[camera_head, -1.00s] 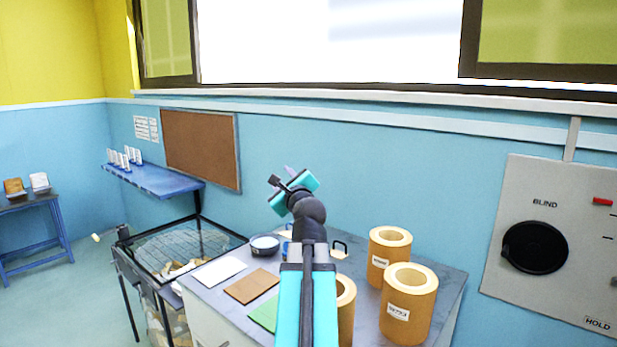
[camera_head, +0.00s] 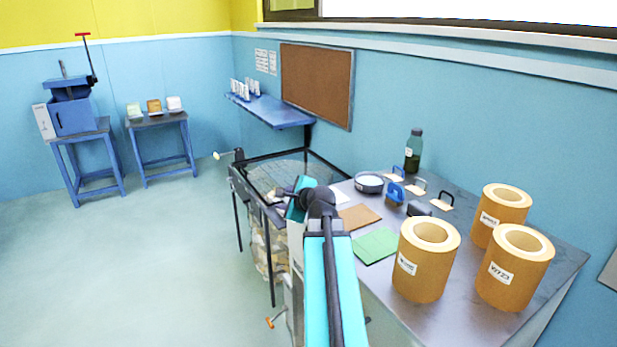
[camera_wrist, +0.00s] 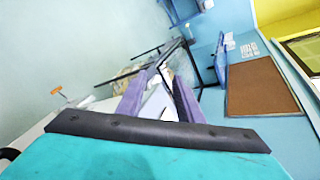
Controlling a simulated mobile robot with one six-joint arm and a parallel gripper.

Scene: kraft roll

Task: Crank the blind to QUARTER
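The grey panel with the BLIND dial is mostly out of the head view; a grey sliver (camera_head: 609,270) at the right edge is probably its corner. Its dial and marks do not show. Only the bottom strip of the window (camera_head: 470,8) shows, bright white, so the blind's height cannot be read. My gripper (camera_head: 285,195) is over the near side of the wire-topped bin, far left of that sliver. In the wrist view my gripper's two fingers (camera_wrist: 158,98) stand apart with a gap between them, and I see nothing held.
The workbench (camera_head: 440,320) carries several kraft rolls (camera_head: 425,262), a bottle (camera_head: 413,150), a dish (camera_head: 369,183), stamps and sheets. A black-framed bin (camera_head: 238,175) has a white-knobbed handle (camera_head: 228,155). An orange-ended handle (camera_head: 275,321) sits low by the bench. Open floor (camera_head: 150,260) lies left.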

